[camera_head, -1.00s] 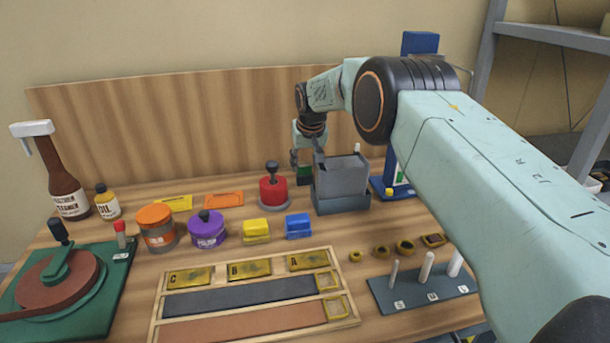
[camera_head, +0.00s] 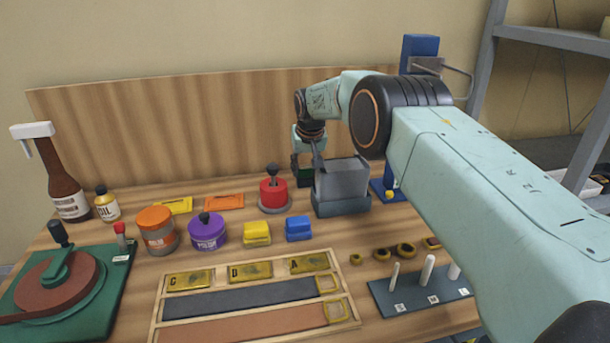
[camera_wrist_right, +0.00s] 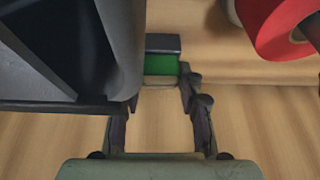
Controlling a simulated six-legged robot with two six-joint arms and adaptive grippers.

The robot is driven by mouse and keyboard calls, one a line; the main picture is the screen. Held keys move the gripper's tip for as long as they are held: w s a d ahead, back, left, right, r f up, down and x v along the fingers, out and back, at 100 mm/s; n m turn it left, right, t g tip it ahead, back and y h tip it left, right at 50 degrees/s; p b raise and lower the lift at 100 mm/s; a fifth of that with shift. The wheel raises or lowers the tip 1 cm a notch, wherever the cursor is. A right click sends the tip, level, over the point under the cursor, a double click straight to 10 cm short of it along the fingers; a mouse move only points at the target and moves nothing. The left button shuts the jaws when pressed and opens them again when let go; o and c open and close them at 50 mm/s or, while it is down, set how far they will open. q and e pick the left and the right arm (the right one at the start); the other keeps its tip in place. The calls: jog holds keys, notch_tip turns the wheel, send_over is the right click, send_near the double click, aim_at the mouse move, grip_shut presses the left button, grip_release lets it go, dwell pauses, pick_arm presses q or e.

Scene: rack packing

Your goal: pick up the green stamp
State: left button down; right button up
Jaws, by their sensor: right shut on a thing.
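The green stamp (camera_head: 304,175) stands behind and left of the grey bin in the head view, largely hidden by my right gripper (camera_head: 306,166) and the bin. In the right wrist view the stamp (camera_wrist_right: 160,65) shows a green body with a dark grey part, between the fingertips of my right gripper (camera_wrist_right: 162,82). The right gripper is shut on the stamp, close to the tabletop. Whether the stamp touches the table cannot be told. My left gripper is in neither view.
The grey bin (camera_head: 342,180) is close beside the right gripper. A red stamp-like piece with a black knob (camera_head: 273,192) stands to its left. A wooden back panel (camera_head: 180,125) rises behind. Jars, small blocks and a wooden tray (camera_head: 155,325) fill the front.

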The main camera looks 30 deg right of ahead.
aim_at(306, 166)
notch_tip(306, 166, up, 10)
jog(key=shift+p, duration=0.45)
jog(key=shift+d, duration=0.1)
